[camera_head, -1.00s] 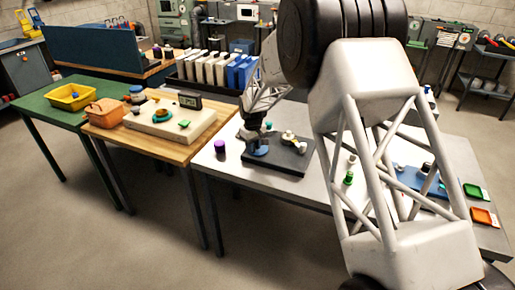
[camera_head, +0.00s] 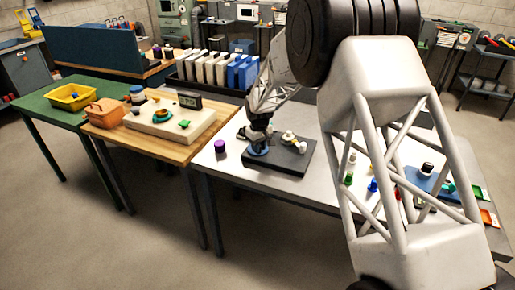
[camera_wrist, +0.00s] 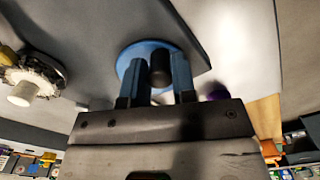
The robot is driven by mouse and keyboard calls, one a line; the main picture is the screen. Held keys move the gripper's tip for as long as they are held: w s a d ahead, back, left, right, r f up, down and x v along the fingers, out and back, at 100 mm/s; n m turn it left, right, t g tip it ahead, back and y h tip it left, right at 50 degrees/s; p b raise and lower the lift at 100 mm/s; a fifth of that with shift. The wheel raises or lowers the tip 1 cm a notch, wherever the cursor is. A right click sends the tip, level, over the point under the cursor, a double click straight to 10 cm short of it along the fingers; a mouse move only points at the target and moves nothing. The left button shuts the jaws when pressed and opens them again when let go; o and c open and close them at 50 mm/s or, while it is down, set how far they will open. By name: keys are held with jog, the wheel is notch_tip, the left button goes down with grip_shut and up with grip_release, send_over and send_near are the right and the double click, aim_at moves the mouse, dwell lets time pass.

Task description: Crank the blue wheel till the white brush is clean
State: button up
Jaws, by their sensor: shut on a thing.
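The blue wheel (camera_head: 258,151) lies flat on a dark board (camera_head: 290,160) on the light table. My gripper (camera_head: 262,137) is down over the wheel. In the wrist view, the blue wheel (camera_wrist: 140,52) has a black upright knob (camera_wrist: 160,70), and my gripper's two blue fingers (camera_wrist: 166,78) are shut on this knob from either side. The white brush (camera_head: 290,137) is on the same board, right of the wheel. In the wrist view, the brush (camera_wrist: 30,82) shows a pale ring with dark, dirty-looking patches and a white stub. Its far side is hidden.
A purple cylinder (camera_head: 220,146) stands on the table left of the board. A wooden table (camera_head: 180,150) with a cream device is further left. Small bottles and a blue tray (camera_head: 420,178) are to the right, partly behind my arm.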

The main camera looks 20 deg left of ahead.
jog(key=shift+d, duration=0.1)
dwell(0.3)
jog(key=shift+w+d, duration=0.45)
jog(key=shift+w+d, duration=0.1)
jog(key=shift+w+d, duration=0.15)
jog(key=shift+w, duration=1.05)
dwell(0.4)
